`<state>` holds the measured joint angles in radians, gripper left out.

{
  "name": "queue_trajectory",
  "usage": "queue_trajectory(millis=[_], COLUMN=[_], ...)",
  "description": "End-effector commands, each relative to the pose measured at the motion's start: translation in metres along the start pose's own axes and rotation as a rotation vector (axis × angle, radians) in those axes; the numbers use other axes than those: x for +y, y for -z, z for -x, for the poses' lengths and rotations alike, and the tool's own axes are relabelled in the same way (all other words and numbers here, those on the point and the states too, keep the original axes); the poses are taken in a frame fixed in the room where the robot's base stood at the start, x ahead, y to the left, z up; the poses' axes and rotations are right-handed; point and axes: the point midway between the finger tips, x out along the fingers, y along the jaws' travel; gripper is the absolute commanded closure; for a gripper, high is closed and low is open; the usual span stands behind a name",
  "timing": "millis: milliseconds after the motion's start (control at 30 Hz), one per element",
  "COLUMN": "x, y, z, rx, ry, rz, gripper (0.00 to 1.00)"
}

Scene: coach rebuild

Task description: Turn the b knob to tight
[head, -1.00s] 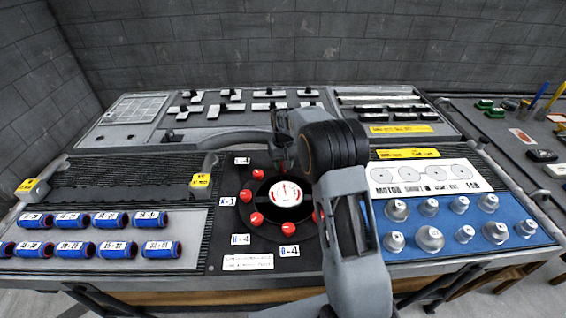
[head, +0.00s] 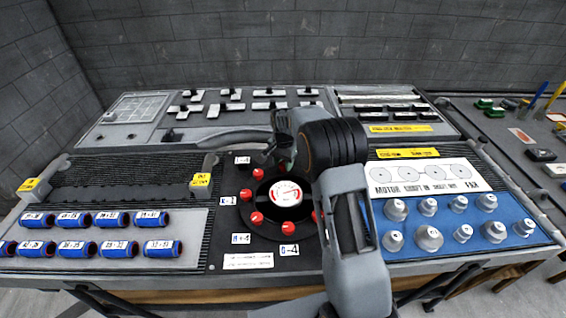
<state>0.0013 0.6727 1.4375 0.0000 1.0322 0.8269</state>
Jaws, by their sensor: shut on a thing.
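A ring of red knobs surrounds a round white dial (head: 286,194) on a black disc at the middle of the bench. Red knobs show at the upper left (head: 258,174), left (head: 245,195), lower left (head: 257,218) and bottom (head: 288,228). Small white labels stand outside the ring; their letters are too small to read surely, so I cannot tell which knob is b. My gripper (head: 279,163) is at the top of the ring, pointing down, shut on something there. The fingertips and what they hold are mostly hidden by my wrist. My arm also covers most of the ring's right side.
Blue cylinders (head: 117,249) lie in rows on the left panel. Silver cone-shaped pieces (head: 429,238) stand on the blue panel at right. White blocks with black tops (head: 230,107) sit at the back. A grey bar (head: 225,134) runs behind the ring.

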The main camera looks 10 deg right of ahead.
Motion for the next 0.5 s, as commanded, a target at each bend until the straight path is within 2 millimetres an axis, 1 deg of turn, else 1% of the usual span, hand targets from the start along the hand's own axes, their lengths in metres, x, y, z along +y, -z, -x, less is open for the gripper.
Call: queue_trajectory(millis=[200,500], x=[-0.0008,-0.0009], y=[0.0006,0.0006], z=[0.0012,0.0012], rx=[0.003,0.003], ry=[0.003,0.004], rz=[-0.101,-0.163], gripper=[0.87,0.87])
